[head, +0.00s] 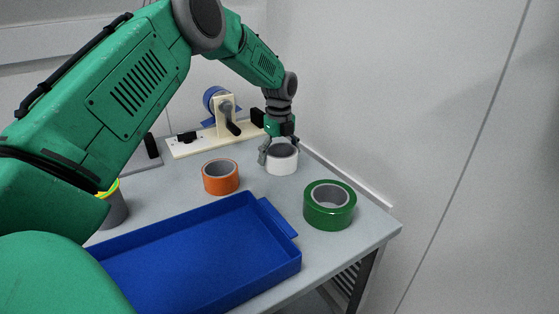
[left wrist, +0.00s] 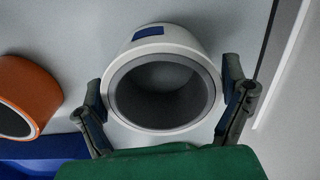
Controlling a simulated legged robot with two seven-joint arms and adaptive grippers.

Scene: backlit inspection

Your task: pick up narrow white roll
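The narrow white roll (head: 282,163) stands on the grey table near its back right edge, with its grey-lined hole facing up. In the left wrist view the white roll (left wrist: 150,40) fills the middle and has a small blue patch on its side. My left gripper (head: 279,149) is right over it, pointing down. The left gripper's fingers (left wrist: 164,92) are spread on either side of the roll, with a thin gap showing at each side. Whether either finger touches it is hard to tell. My right gripper is not in view.
An orange roll (head: 221,177) stands left of the white one and a larger green roll (head: 330,206) at front right. A blue tray (head: 284,254) lies in front. A tape dispenser (head: 193,146) stands behind. A grey cup (head: 114,211) is at left; a wall borders the right.

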